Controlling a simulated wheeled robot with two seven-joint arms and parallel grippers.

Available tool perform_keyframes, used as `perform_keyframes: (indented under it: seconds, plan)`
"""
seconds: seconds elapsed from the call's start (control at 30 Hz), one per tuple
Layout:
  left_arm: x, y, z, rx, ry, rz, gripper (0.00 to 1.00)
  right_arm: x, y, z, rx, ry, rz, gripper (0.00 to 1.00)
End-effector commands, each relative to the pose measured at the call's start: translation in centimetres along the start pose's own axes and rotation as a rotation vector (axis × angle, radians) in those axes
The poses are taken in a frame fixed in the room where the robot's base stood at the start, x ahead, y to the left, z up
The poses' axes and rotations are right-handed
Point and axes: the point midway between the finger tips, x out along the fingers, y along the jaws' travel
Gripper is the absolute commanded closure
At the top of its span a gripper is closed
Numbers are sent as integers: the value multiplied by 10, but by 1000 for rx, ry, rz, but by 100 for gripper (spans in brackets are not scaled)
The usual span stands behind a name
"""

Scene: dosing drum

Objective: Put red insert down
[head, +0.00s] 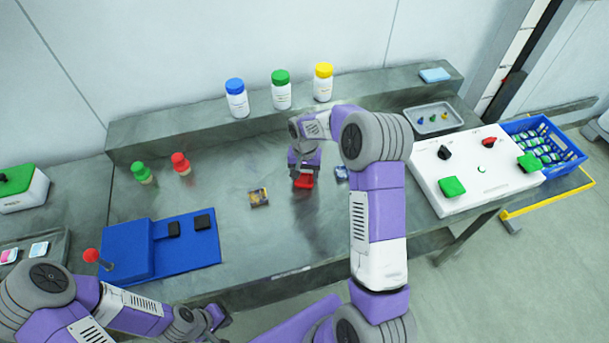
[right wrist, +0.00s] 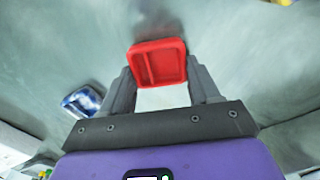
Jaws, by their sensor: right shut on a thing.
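The red insert (head: 304,182) is a small square red block with a raised rim. It sits between the fingertips of my right gripper (head: 304,174), just over or at the grey bench's middle; I cannot tell whether it touches the bench. In the right wrist view, the insert (right wrist: 158,62) shows at the tips of both fingers of my right gripper (right wrist: 160,78), which is shut on it. My left gripper (head: 212,318) is low at the front left, away from the insert, and its fingers are not clear.
A patterned card (head: 259,197) lies left of the insert and a blue-white packet (head: 341,173) lies right of it. A blue fixture (head: 150,252) stands left, a white control box (head: 470,170) right. Bottles with coloured caps (head: 281,91) stand on the back ledge. Bare bench (head: 275,235) lies in front.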

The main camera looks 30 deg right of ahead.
Motion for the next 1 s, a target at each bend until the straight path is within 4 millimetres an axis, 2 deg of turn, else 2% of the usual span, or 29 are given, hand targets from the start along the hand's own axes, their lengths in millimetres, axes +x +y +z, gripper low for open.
perform_keyframes:
  seconds: [0.07, 0.4, 0.43, 0.6, 0.87, 1.0]
  plan:
    - [1, 0, 0, 0, 0, 0, 100, 7, 0, 0, 0, 0, 0, 73]
    - [4, -1, 0, 0, 0, 0, 100, 11, 0, 0, 0, 1, -1, 73]
    - [4, -1, 0, 0, 0, 0, 100, 11, 0, 0, 0, 1, -1, 37]
    - [3, -1, 0, 0, 0, 0, 100, 10, 0, 0, 0, 1, -1, 13]
    - [3, -1, 0, 0, 0, 0, 100, 9, 0, 0, 0, 0, -1, 13]
    - [-1, 0, 0, 0, 0, 0, 100, 0, 0, 0, 1, 3, -1, 13]
